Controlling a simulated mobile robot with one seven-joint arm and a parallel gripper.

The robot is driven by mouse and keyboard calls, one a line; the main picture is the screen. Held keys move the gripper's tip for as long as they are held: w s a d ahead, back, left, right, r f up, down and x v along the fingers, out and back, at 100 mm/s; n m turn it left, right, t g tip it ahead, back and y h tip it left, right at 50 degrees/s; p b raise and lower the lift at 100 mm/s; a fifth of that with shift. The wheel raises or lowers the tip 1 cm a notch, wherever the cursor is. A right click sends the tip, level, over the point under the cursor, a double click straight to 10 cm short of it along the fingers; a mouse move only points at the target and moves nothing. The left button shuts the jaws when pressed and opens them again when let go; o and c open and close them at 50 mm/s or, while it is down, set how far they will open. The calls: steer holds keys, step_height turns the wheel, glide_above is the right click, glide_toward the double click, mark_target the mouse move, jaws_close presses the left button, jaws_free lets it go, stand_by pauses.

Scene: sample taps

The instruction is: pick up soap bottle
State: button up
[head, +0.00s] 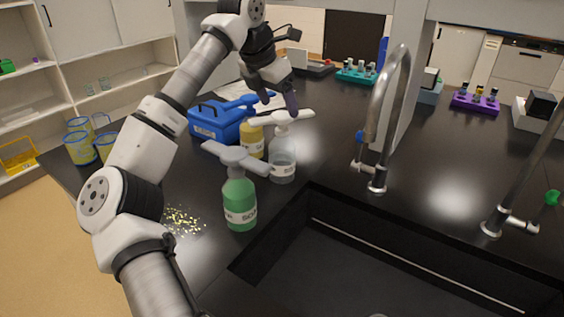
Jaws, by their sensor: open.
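The soap bottle (240,204) stands upright on the black counter near the sink's left corner. It is green with a white label reading "SOAP" in part and a grey-white pump head. My gripper (278,103) is open, above and behind the soap bottle, pointing down. It is close to the white top of a clear bottle (282,165); I cannot tell whether they touch. A yellow bottle (252,140) with a blue top stands just left of the clear bottle. My arm passes to the left of the soap bottle.
The black sink (370,268) lies right of the soap bottle, with a tall curved tap (378,135) behind it. A blue box (213,120) stands behind left. Several beakers (80,146) are at the left edge. Yellow bits (181,220) lie scattered on the counter.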

mark_target(281, 115)
steer(key=p+x, duration=0.1)
steer(key=x, duration=0.4)
steer(key=shift+s, duration=0.15)
steer(key=shift+a, duration=0.1)
steer(key=shift+c, duration=0.4)
